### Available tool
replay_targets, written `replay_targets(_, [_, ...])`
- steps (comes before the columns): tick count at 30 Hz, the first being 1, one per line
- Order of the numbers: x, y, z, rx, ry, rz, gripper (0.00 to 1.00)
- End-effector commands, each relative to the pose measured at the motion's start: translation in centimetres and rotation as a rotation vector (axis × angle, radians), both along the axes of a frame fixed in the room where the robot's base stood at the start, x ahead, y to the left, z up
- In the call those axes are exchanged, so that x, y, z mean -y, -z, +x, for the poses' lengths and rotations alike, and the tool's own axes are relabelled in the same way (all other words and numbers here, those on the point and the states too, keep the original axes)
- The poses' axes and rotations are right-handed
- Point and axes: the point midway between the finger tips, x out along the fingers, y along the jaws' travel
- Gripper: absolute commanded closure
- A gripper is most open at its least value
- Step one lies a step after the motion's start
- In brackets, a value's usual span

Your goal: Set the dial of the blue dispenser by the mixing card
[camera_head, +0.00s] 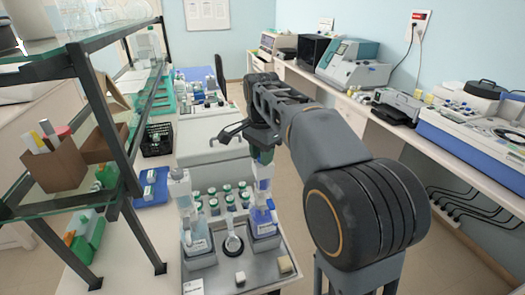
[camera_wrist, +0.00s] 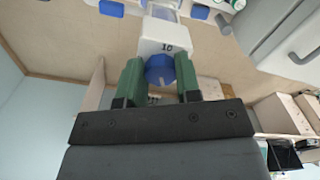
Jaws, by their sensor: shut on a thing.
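The blue dispenser (camera_head: 263,221) is a bottle with blue on it, standing upright at the right of the metal tray (camera_head: 228,270). In the wrist view its white head (camera_wrist: 166,35) shows the number 10, and its blue dial (camera_wrist: 160,70) has a pale pointer mark. My gripper (camera_wrist: 158,78) has its green fingers on both sides of the dial and is shut on it. In the head view my gripper (camera_head: 262,156) is at the top of this dispenser and partly hides it. I cannot pick out the mixing card for sure.
A second, paler dispenser (camera_head: 197,238) stands at the tray's left. Several green-capped bottles (camera_head: 214,203) stand behind and between the two. A glass-shelved rack (camera_head: 125,190) bounds the left side. A bench with instruments (camera_head: 355,65) runs along the right wall.

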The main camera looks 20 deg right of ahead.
Motion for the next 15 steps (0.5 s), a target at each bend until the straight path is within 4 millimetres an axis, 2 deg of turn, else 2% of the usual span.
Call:
replay_targets(6, [-0.03,-0.15,0.1,0.001,0.181,-0.001,0.93])
replay_targets(15, [-0.03,-0.08,0.16,0.0,0.364,-0.001,0.93])
